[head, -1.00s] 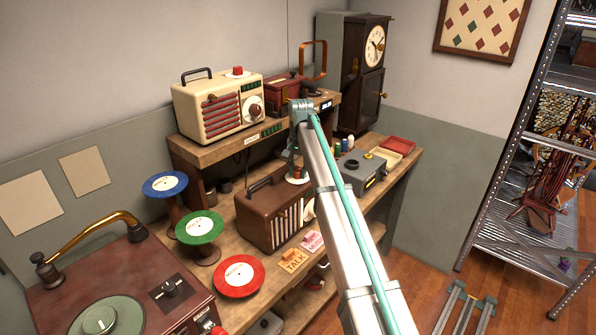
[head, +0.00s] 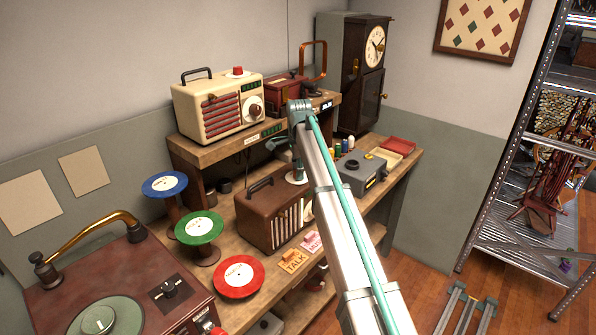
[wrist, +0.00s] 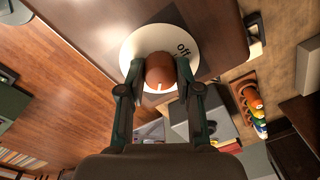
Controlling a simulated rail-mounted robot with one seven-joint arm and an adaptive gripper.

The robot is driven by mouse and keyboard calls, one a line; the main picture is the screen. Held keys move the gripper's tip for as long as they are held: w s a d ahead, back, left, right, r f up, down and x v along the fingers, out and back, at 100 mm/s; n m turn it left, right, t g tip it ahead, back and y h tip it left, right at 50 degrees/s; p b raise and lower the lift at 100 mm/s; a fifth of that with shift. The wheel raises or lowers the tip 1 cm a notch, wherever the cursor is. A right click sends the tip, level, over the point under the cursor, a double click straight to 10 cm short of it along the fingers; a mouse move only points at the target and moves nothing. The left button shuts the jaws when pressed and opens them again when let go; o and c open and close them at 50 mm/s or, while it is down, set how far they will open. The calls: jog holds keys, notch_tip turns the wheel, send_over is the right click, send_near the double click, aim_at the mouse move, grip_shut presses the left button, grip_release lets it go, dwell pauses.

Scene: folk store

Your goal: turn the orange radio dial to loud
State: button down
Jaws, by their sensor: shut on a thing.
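The orange dial (wrist: 160,70) sits on a round white plate (wrist: 133,47) in the wrist view. The word "off" shows on the plate, up and right of the dial. A white mark on the dial points toward the bottom of that view. The plate is also visible on top of the brown radio (head: 258,215) at its far end in the head view (head: 289,180). My gripper (wrist: 160,82) is shut on the dial, one finger on each side. The lower part of the plate is hidden by the dial and fingers, and I see no "loud" label.
A grey box (head: 362,172) and several thread spools (head: 345,147) stand beyond the radio. The cream radio (head: 218,108) is on the shelf behind. Open floor (wrist: 75,100) shows left in the wrist view.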

jog(key=shift+m, duration=0.6)
jog(key=c, duration=0.8)
grip_release()
jog(key=shift+r, duration=0.15)
jog(key=r, duration=1.1)
jog(key=shift+s+r, duration=0.25)
jog(key=shift+r, duration=0.15)
jog(key=shift+r, duration=0.1)
